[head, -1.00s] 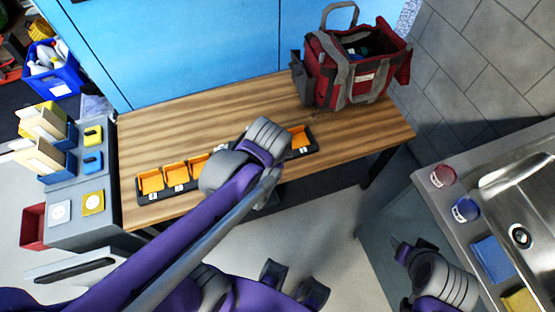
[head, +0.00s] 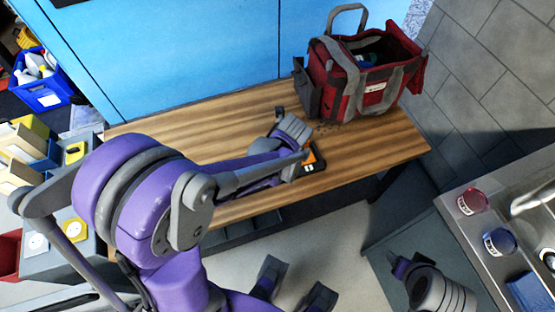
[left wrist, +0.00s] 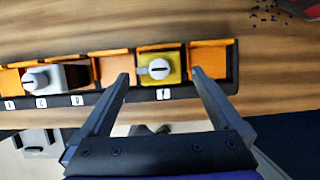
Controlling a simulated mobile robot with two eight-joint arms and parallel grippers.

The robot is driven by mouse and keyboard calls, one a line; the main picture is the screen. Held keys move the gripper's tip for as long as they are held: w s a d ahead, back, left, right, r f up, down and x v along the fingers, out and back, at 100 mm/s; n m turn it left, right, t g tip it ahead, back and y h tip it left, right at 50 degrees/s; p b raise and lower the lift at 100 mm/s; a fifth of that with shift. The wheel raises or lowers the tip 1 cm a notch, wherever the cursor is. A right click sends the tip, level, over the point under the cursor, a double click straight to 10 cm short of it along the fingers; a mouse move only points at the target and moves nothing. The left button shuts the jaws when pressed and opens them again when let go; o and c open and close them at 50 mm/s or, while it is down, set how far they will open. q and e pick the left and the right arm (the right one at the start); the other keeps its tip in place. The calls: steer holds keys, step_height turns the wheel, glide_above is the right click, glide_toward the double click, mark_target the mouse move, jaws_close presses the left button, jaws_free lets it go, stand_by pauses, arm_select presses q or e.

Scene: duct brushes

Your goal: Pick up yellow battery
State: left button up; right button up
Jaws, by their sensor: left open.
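The yellow battery (left wrist: 175,58), a yellow block with a round white slotted knob on top, sits in a slot of the black tray (left wrist: 135,97) with orange compartments in the left wrist view. My open left gripper (left wrist: 159,76) has one fingertip on either side of the battery, with gaps between them and it. In the head view my left arm covers most of the tray, leaving its right end (head: 313,158) showing; the battery is hidden there. My right gripper (head: 401,267) is at the lower right beside the sink counter, its jaws unclear.
A grey block with a white knob (left wrist: 75,73) sits further left in the tray. A red tool bag (head: 345,85) stands at the back right of the wooden table (head: 375,145). A sink counter with red (head: 472,202) and blue jars (head: 502,243) is at right.

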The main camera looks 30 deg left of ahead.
arm_select(q)
steer(key=x, duration=0.5)
steer(key=shift+f+b, duration=0.15)
steer(key=shift+b, duration=0.2)
steer(key=shift+c, duration=0.3)
jaws_close()
